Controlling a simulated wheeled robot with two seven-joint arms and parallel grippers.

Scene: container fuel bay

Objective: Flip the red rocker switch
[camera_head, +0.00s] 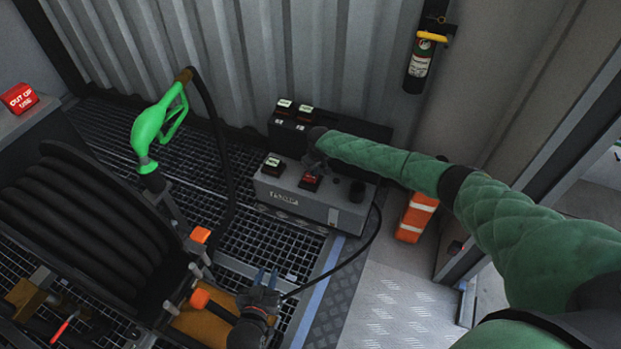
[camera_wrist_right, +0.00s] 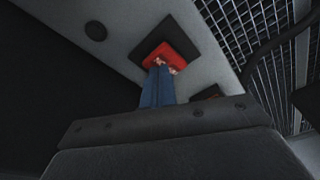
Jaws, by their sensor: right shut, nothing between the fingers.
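The red rocker switch (camera_head: 310,181) sits on top of a grey control box (camera_head: 300,204). In the right wrist view the switch (camera_wrist_right: 182,42) is a red rocker on a dark square plate. My right gripper (camera_head: 315,168) is over the box at the switch. Its blue fingers (camera_wrist_right: 160,74) are shut and empty, with their tips at the red rocker's edge; I cannot tell if they press on it. The fingers hide part of the rocker. My left gripper (camera_head: 265,278) is low in front of the box, its blue fingers apart and empty.
Another dark switch (camera_head: 272,166) is on the grey box, with a black box (camera_head: 345,127) behind it. A hose reel (camera_head: 75,220) with a green nozzle (camera_head: 152,128) stands left. An extinguisher (camera_head: 418,68) hangs on the wall; an orange-white block (camera_head: 416,217) stands right.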

